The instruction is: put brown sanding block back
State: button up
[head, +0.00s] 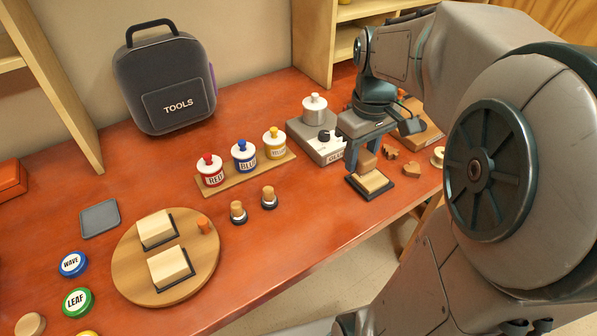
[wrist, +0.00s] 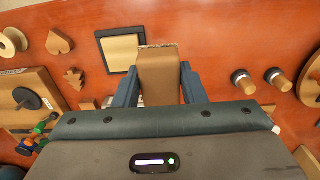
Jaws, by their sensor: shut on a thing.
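The brown sanding block (head: 367,162) is in the jaws of my gripper (head: 363,152), which points down at the right part of the bench. In the wrist view the block (wrist: 158,76) sits between the two fingers of my gripper (wrist: 159,72), touching both. A square dark-edged tray with a tan inside (head: 357,187) lies on the bench just below the block in the head view. In the wrist view this tray (wrist: 99,54) shows beyond the block and to its left, partly hidden by it. I cannot tell whether the block touches the tray.
A grey burner unit (head: 318,146) with a metal pot stands left of my gripper. Wooden cutouts (head: 411,169) lie to the right. A rack (head: 226,182) of labelled jars and two small pegs (head: 238,212) stand left. A round board (head: 127,272) holds two cream blocks.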

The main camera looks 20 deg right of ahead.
send_over(305, 189)
notch_tip(305, 189, down, 7)
jog(key=shift+r+p, duration=0.1)
jog(key=shift+p, duration=0.3)
jog(key=shift+f, duration=1.95)
jog(key=shift+f, duration=0.15)
jog(key=o, duration=0.5)
jog(key=shift+f, duration=0.1)
jog(key=o, duration=0.4)
jog(key=shift+o, duration=0.2)
